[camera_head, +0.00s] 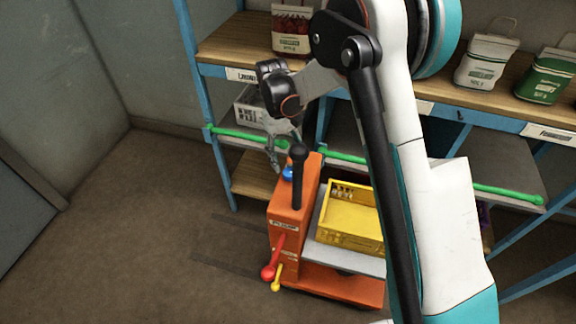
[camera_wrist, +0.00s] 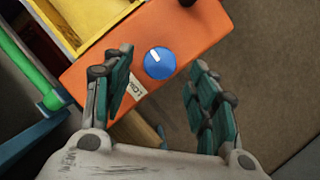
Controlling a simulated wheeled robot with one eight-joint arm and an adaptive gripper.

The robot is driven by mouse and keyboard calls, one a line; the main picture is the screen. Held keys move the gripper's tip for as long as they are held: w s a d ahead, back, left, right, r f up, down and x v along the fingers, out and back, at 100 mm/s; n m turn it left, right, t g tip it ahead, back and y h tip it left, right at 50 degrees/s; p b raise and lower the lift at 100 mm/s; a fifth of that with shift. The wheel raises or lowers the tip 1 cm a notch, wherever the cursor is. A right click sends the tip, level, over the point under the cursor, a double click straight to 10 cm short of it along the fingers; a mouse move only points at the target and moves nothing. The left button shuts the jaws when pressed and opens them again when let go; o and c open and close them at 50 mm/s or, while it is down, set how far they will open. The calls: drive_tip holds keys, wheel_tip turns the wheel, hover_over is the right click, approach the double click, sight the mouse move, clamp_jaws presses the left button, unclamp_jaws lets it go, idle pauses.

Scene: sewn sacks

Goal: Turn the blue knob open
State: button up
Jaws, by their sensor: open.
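The blue knob (camera_wrist: 159,62) is a round dial with a white mark, set on the top of an orange housing (camera_wrist: 100,62). In the head view the knob (camera_head: 288,173) shows small, partly behind a black post. My gripper (camera_wrist: 163,85) is open, with one teal-padded finger to the left of the knob and one to the right in the wrist view. The fingers appear apart from the knob. In the head view my gripper (camera_head: 280,158) hangs just above the housing, near the knob.
A black post (camera_head: 298,178) rises beside the knob. A yellow crate (camera_head: 350,218) sits on the cart's grey deck. Shelves with sacks (camera_head: 487,58) and a green rail (camera_head: 490,188) stand behind. Floor at left is clear.

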drive_tip(key=v, duration=0.8)
drive_tip(key=shift+r, duration=0.35)
drive_tip(key=shift+w, duration=0.1)
drive_tip(key=s+d+r+m+t+y, duration=0.2)
drive_tip(key=s+d+r+t, duration=0.3)
drive_tip(key=s+d+r, duration=0.65)
drive_tip(key=s+d+m+t, duration=0.1)
drive_tip(key=s+d+t, duration=0.2)
drive_tip(key=s, duration=0.4)
drive_tip(key=s+d+r+m+t, duration=0.1)
drive_tip(key=s+d+t, duration=0.2)
drive_tip(key=s, duration=0.4)
drive_tip(key=shift+t, duration=0.3)
